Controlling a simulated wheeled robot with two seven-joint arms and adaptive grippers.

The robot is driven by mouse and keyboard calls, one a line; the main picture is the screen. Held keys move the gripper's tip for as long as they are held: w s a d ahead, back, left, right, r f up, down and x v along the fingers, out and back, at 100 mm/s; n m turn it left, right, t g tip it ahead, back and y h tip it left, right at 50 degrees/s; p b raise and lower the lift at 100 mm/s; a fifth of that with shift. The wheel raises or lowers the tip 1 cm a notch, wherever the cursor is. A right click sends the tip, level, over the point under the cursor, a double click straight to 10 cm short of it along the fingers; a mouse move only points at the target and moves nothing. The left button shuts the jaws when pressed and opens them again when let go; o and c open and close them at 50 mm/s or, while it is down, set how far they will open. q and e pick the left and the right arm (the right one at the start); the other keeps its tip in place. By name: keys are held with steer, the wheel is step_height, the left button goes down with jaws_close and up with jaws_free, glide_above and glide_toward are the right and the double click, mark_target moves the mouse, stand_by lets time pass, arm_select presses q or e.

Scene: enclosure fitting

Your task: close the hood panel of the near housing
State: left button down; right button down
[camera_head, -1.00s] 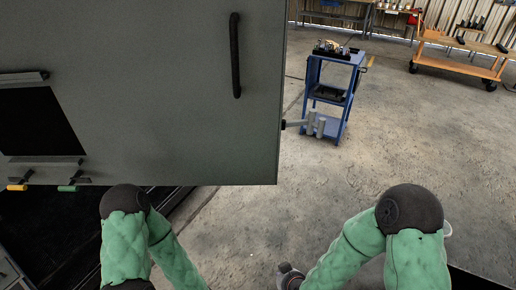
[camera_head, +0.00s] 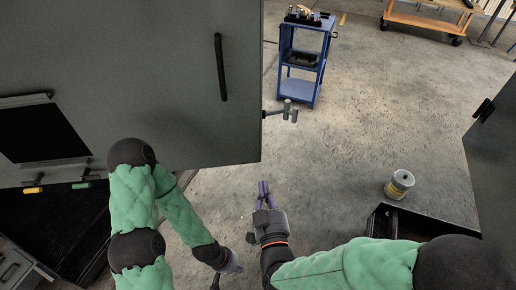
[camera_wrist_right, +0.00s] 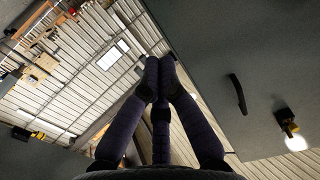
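A large grey panel (camera_head: 150,60) with a black bar handle (camera_head: 220,68) fills the upper left of the head view; a latch (camera_head: 285,112) sticks out from its right edge. I cannot tell for certain whether it is the hood panel. A dark space (camera_head: 60,235) shows below it. A grey panel with a handle (camera_wrist_right: 238,93) shows in the right wrist view. My right gripper (camera_head: 263,186) is below the panel's lower right corner, apart from it; its purple fingers meet at the tips (camera_wrist_right: 160,62), empty. My left gripper (camera_head: 222,274) is at the bottom edge, partly cut off; its fingers are unclear.
A dark panel with a handle (camera_head: 484,110) stands at the right edge. A can (camera_head: 399,184) sits on a grey surface (camera_head: 440,180) there. A blue cart (camera_head: 303,60) and an orange trolley (camera_head: 425,22) stand behind. The floor between is open.

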mark_target(257, 146)
steer(key=b+x, duration=0.1)
steer(key=x, duration=1.2)
steer(key=shift+w+f+b, duration=0.1)
steer(key=shift+w+b, duration=0.15)
steer(key=shift+b, duration=0.05)
